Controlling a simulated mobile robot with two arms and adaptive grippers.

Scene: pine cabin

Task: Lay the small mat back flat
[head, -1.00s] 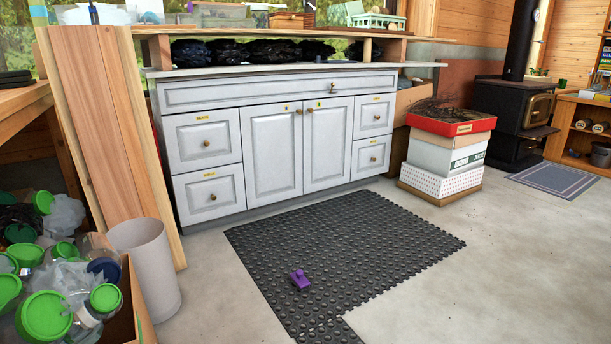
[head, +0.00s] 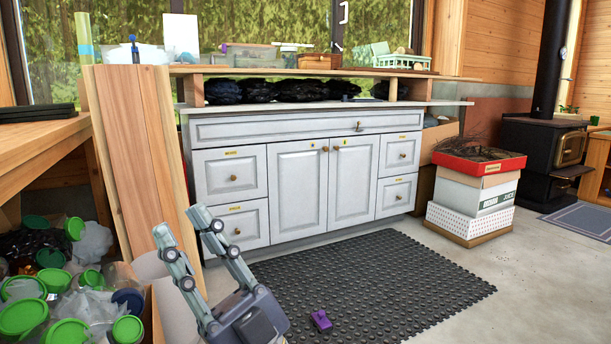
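A small grey mat with a darker border (head: 585,220) lies on the floor in front of the black stove at the far right of the head view, partly cut off by the picture edge. The part that shows looks flat. A larger black rubber mat with holes (head: 400,290) lies on the floor before the white cabinet and also looks flat.
A purple object (head: 321,320) lies on the rubber mat. Stacked boxes with a red tray on top (head: 480,163) stand between the cabinet (head: 290,190) and the stove (head: 528,160). A box of green-lidded jars (head: 60,305) is at left. Bare floor lies right of the rubber mat.

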